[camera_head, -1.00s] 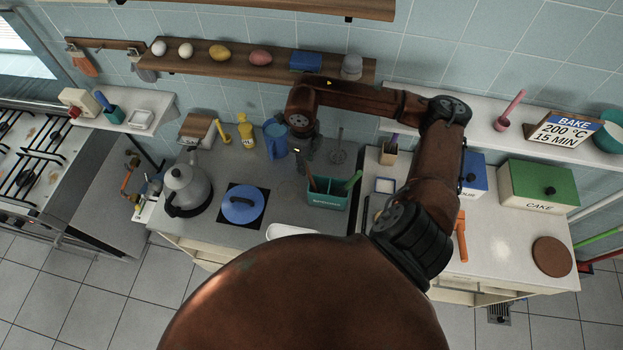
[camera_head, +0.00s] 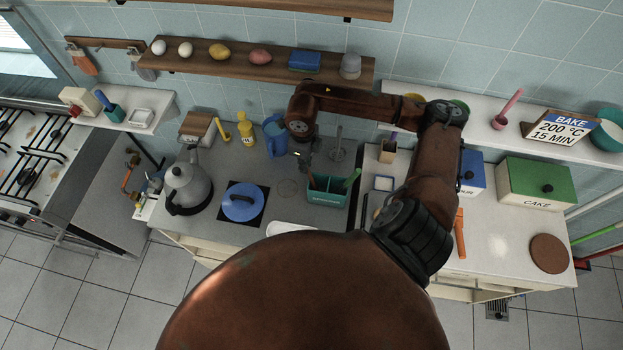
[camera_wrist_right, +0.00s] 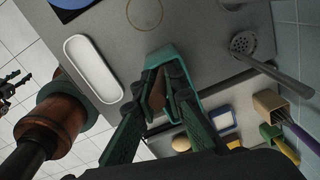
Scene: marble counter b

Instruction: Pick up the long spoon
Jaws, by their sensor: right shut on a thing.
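My right gripper (camera_head: 303,158) is above the left side of the teal utensil holder (camera_head: 326,197), pointing down. In the right wrist view its dark green fingers (camera_wrist_right: 160,80) are shut on a narrow brown piece (camera_wrist_right: 157,95), which looks like the handle of the long spoon. The rest of that spoon is hidden by the fingers. The holder's rim (camera_wrist_right: 186,62) shows just beyond the fingertips. I cannot tell whether the spoon's lower end is still inside it. A green-handled utensil (camera_head: 351,179) leans in the holder's right side.
A slotted metal utensil (camera_head: 338,146) stands behind the holder. A blue jug (camera_head: 274,135) is left of my gripper. A white dish (camera_head: 291,229) lies in front. A wooden cup (camera_head: 387,151) is at right.

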